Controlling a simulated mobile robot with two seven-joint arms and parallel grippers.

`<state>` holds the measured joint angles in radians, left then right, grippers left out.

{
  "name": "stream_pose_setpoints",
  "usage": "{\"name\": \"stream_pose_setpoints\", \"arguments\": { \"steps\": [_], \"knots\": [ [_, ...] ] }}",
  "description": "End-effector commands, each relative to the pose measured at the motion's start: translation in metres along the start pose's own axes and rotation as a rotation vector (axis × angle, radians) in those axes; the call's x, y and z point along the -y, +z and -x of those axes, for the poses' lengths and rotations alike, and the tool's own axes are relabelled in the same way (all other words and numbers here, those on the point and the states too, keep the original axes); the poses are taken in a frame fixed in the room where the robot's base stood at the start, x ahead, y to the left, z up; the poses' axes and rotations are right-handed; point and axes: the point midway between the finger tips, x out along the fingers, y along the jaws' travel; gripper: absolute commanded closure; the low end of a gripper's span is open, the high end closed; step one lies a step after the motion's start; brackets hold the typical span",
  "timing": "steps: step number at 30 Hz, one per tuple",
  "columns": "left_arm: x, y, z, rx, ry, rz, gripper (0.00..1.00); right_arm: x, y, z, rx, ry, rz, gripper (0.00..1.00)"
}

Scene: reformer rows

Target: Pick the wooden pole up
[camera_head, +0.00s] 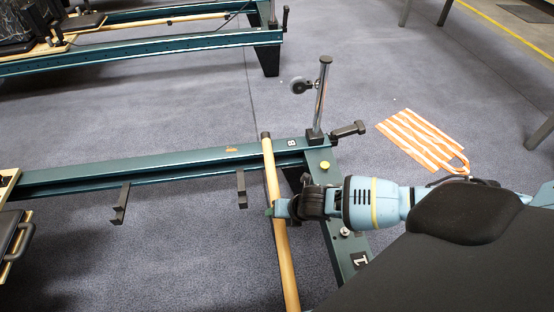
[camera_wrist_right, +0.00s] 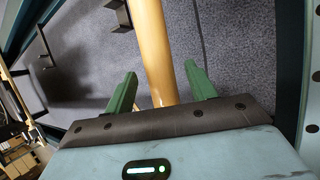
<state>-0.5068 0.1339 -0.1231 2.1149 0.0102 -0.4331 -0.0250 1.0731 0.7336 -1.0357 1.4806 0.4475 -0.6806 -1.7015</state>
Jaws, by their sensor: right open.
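The wooden pole (camera_head: 284,258) is long and light brown with a dark end cap at its far end. It lies across the teal reformer frame (camera_head: 160,168) and runs toward the bottom edge of the head view. My right gripper (camera_head: 270,210) is at the pole's middle stretch. In the right wrist view the pole (camera_wrist_right: 152,45) passes between the two green fingers of the right gripper (camera_wrist_right: 160,75), with a gap to each side. The fingers are apart and not closed on it. My left gripper is not in view.
An upright metal post (camera_head: 320,98) with a small wheel stands at the frame's corner, near the pole's far end. An orange-striped bag (camera_head: 415,138) lies on the grey floor to the right. Another reformer (camera_head: 150,57) stands behind, with open floor between.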

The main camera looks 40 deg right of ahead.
Motion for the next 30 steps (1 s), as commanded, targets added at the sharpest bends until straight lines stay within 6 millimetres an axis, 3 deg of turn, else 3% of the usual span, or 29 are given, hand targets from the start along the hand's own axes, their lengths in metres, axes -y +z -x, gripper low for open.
{"name": "stream_pose_setpoints", "arguments": {
  "steps": [3, 11, 23, 30],
  "knots": [
    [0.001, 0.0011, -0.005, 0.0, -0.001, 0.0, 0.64, 0.0005, -0.0003, -0.0096, 0.0, -0.001, 0.0, 0.44],
    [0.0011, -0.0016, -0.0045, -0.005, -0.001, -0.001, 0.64, -0.0002, 0.0006, -0.0094, 0.001, 0.0, 0.0, 0.46],
    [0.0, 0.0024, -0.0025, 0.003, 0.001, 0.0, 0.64, 0.0, 0.0005, -0.0093, 0.001, 0.0, 0.0, 0.98],
    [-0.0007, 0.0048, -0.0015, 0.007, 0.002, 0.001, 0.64, -0.001, 0.0013, -0.009, 0.002, 0.002, 0.0, 1.0]
  ]
}}
